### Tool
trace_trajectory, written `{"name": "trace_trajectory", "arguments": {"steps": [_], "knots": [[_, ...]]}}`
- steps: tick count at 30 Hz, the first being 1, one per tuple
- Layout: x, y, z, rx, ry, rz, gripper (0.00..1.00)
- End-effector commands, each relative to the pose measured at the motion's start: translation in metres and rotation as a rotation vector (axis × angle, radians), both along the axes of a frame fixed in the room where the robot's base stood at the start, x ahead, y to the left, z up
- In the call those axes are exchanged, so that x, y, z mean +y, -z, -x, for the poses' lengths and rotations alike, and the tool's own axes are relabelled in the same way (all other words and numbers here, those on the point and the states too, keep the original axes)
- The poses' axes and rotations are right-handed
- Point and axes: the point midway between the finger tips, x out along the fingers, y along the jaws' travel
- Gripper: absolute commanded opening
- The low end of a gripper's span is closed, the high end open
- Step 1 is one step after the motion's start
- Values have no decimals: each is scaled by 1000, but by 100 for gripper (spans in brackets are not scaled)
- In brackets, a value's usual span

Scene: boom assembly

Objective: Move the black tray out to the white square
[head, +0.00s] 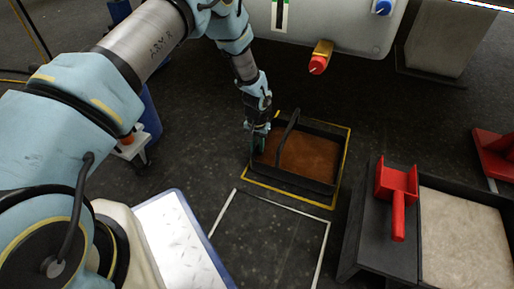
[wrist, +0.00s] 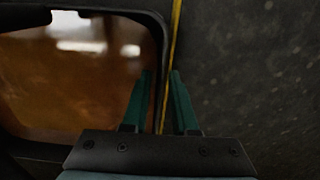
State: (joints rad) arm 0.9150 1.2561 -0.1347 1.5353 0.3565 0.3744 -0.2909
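The black tray (head: 308,184) sits on the floor inside a yellow outlined square (head: 334,191), with a brown, liquid-looking surface inside and a black handle arching over it. My gripper (head: 259,141) points down at the tray's left side. In the wrist view its two green fingers (wrist: 160,75) are parted, with the tray's dark rim (wrist: 158,50) between them. The left finger is over the tray's inside, the right one outside. A strip of yellow line shows between rim and right finger; contact is not clear. The white outlined square (head: 324,240) lies empty on the floor in front of the tray.
A black box with a pale top (head: 462,240) and a red bracket (head: 397,190) stands at the right. A light treadplate platform (head: 180,240) is left of the white square. A white tank with a red-handled valve (head: 319,62) hangs behind the tray.

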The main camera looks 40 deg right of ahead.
Motion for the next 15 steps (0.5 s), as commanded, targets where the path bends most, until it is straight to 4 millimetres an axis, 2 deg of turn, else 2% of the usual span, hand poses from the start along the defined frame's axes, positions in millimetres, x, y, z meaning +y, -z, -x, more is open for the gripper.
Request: {"name": "trace_trajectory", "arguments": {"steps": [1, 6, 15], "knots": [[0, 0, 0, 0, 0, 0, 20], [0, 0, 0, 0, 0, 0, 1], [0, 0, 0, 0, 0, 0, 0]]}}
